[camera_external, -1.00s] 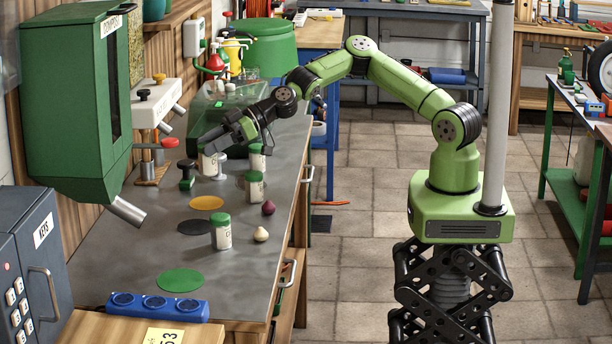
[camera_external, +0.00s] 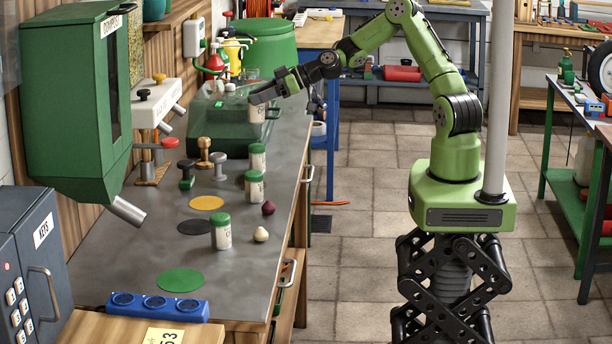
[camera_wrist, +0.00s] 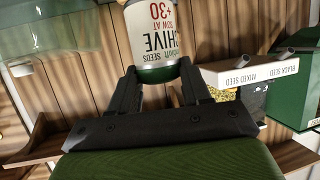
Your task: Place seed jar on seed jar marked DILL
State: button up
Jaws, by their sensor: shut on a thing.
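My gripper (camera_external: 264,97) is shut on a white seed jar (camera_external: 257,113) and holds it in the air above the back of the bench. In the wrist view the held jar (camera_wrist: 155,28) has a label reading CHIVE, and my gripper's fingers (camera_wrist: 157,80) are at its green lid. Three other white jars with green lids stand upright on the bench: a front jar (camera_external: 222,234), a middle jar (camera_external: 254,188) and a back jar (camera_external: 257,158). Their labels are too small to read surely, so I cannot tell which is marked DILL.
Stamps (camera_external: 205,152) stand behind the jars. A dark red bulb (camera_external: 268,208) and a pale bulb (camera_external: 261,234) lie near the bench's right edge. Yellow, black and green discs (camera_external: 180,280) lie flat. A green transparent box (camera_external: 228,128) is close to the held jar.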

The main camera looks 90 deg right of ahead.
aim_at(260, 119)
notch_tip(260, 119, down, 6)
jog(key=shift+b, duration=0.3)
jog(key=shift+w+f, duration=0.1)
jog(key=shift+f, duration=0.15)
jog(key=shift+f+b, duration=0.2)
jog(key=shift+b, duration=0.1)
jog(key=o, duration=1)
jog(key=shift+o, duration=0.3)
jog(key=shift+r, duration=0.1)
